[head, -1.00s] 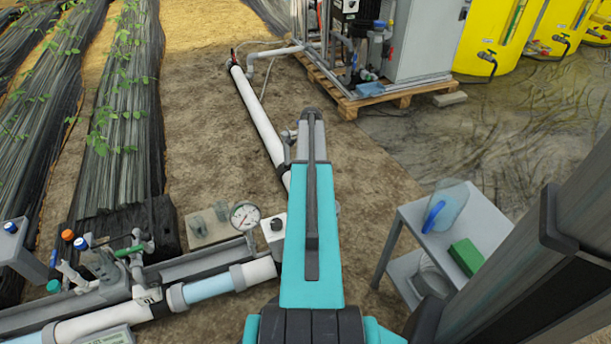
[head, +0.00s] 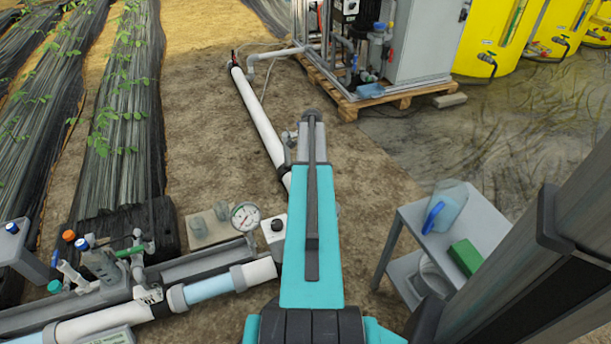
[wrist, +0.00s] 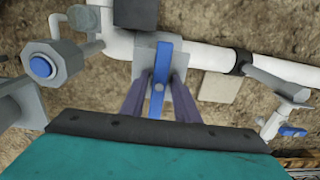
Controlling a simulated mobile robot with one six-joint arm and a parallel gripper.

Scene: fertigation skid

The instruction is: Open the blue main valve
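The blue valve handle (wrist: 160,76) is a flat lever on a grey valve body (wrist: 184,85), set in a white pipe. The handle lies across the pipe's run. My gripper (wrist: 161,78) reaches toward it, its two dark purple-grey fingers spread with one on each side of the handle. They look apart from the handle, though contact at the tips is hard to tell. In the head view my arm hides the gripper and this valve.
In the wrist view, a grey fitting with a blue centre (wrist: 40,67) is at left and another blue lever (wrist: 292,131) at right. In the head view, a pressure gauge (head: 245,217) and pipes lie left of my arm, and a grey cart (head: 405,215) stands right.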

